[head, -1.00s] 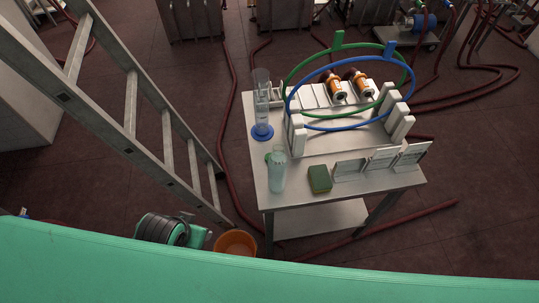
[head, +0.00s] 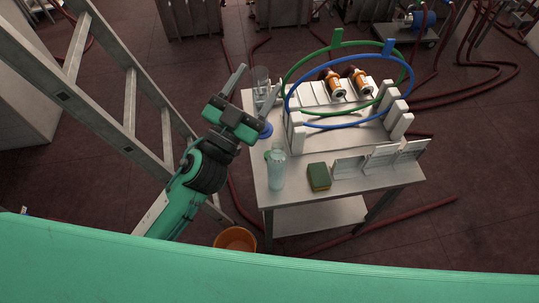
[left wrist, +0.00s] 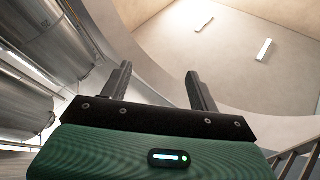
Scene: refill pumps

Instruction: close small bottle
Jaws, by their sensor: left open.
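A small clear bottle (head: 277,172) stands upright on the near left part of the white table. A green piece shows at its upper left side; I cannot tell whether it is a cap or something else. My left gripper (head: 254,79) is open and empty, raised to the left of the bottle, with its fingers pointing up. In the left wrist view the open fingers (left wrist: 160,88) point toward the ceiling and nothing is between them. My right gripper is not in view.
A green and brown sponge (head: 318,177) lies right of the bottle. Blue and green hoops (head: 409,92) stand over the rack. A ladder (head: 130,100) stands left; an orange bucket (head: 236,239) is on the floor.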

